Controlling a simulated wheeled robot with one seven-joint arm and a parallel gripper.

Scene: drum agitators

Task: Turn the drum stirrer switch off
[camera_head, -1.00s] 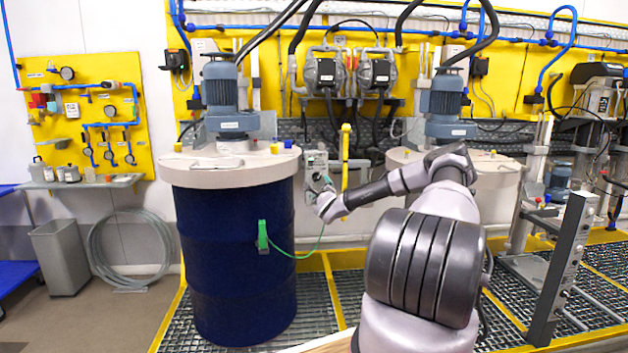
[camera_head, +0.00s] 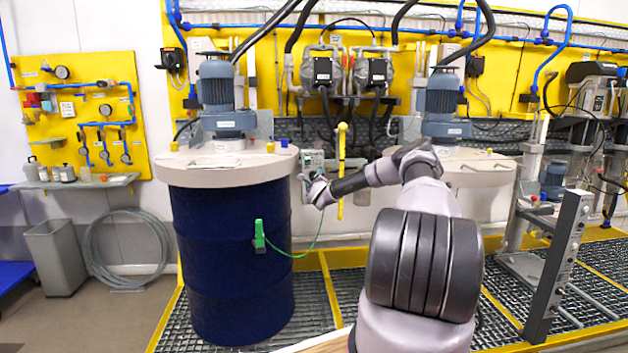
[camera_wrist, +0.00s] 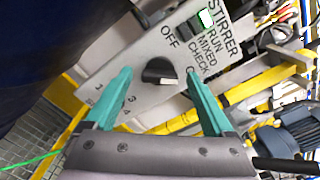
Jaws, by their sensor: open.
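The stirrer switch is a black rotary knob (camera_wrist: 160,72) on a grey control panel (camera_wrist: 130,58), lettered STIRRER, OFF, RUN, MIXED and CHECK. The panel also shows in the head view (camera_head: 312,160), beside the blue drum (camera_head: 232,255). My gripper (camera_wrist: 157,72) is open, with one green finger on each side of the knob in the wrist view. I cannot tell whether the fingers touch the knob. The knob's exact pointing direction is hard to read. In the head view my gripper is small and close to the panel.
A yellow upright bar (camera_head: 341,170) stands just right of the panel. A green clamp (camera_head: 259,236) with a green cable hangs on the drum. A second drum lid (camera_head: 480,172) is behind my arm. A grey rack (camera_head: 560,265) stands at the right.

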